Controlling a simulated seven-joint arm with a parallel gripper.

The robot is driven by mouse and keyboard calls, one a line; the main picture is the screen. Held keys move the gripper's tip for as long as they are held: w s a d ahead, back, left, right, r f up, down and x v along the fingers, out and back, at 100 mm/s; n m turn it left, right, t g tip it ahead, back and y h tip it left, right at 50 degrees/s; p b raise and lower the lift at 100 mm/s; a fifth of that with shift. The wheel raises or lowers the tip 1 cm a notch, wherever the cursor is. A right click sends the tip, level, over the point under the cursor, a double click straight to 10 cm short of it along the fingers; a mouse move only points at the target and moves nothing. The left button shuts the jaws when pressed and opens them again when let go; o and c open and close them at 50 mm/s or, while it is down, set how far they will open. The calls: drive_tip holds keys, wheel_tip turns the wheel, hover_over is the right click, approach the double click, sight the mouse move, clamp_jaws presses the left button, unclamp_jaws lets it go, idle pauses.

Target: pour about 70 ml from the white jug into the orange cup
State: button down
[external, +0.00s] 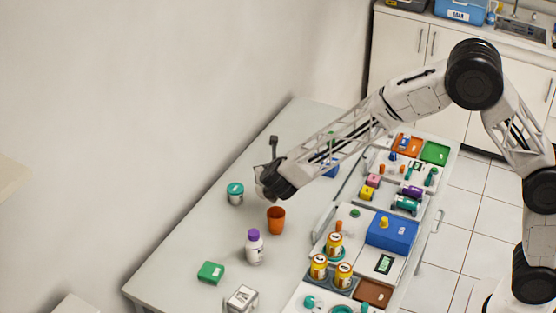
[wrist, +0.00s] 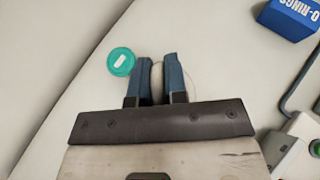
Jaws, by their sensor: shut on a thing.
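The orange cup (external: 276,220) stands upright on the grey table in the external view, just below and close to my gripper. It does not show in the wrist view. My gripper (external: 264,184) is above the table; in the wrist view its two blue fingers (wrist: 157,80) are shut on a pale part of the white jug (wrist: 157,72). Most of the jug is hidden by the fingers, and its pale body blends with the table. In the external view only a pale edge of the jug (external: 257,172) shows by my gripper. Its tilt and contents cannot be told.
A teal-lidded jar (external: 235,193) stands left of the cup; its lid shows in the wrist view (wrist: 121,61). A purple-capped white bottle (external: 254,246) and a green box (external: 211,272) stand nearer. A blue box (external: 329,169) and crowded trays (external: 333,220) lie to the right.

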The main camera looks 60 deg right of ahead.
drive_tip(key=shift+w+d+f+g+y, duration=0.3)
drive_tip(key=shift+f+g+y, duration=0.2)
drive_tip(key=shift+g+y, duration=0.1)
drive_tip(key=shift+w+f, duration=0.1)
drive_tip(key=shift+f, duration=0.1)
idle(0.4)
drive_tip(key=shift+w+d+f+g+y, duration=0.25)
drive_tip(key=shift+f+g+y, duration=0.25)
drive_tip(key=shift+w+d+f+g+y, duration=0.2)
drive_tip(key=shift+d+f+g+y, duration=0.05)
drive_tip(key=shift+f+g+y, duration=0.25)
idle(0.5)
drive_tip(key=shift+w+d+f, duration=0.15)
drive_tip(key=shift+w+d+f+g+y, duration=1.35)
drive_tip(key=shift+d+f+g+y, duration=0.05)
drive_tip(key=shift+g+y, duration=0.1)
drive_tip(key=shift+w+d+f+g+y, duration=0.35)
drive_tip(key=shift+f+g+y, duration=0.15)
drive_tip(key=shift+g+y, duration=0.1)
drive_tip(key=shift+w+d+f+g+y, duration=0.35)
drive_tip(key=shift+f+g+y, duration=0.15)
drive_tip(key=shift+y, duration=0.1)
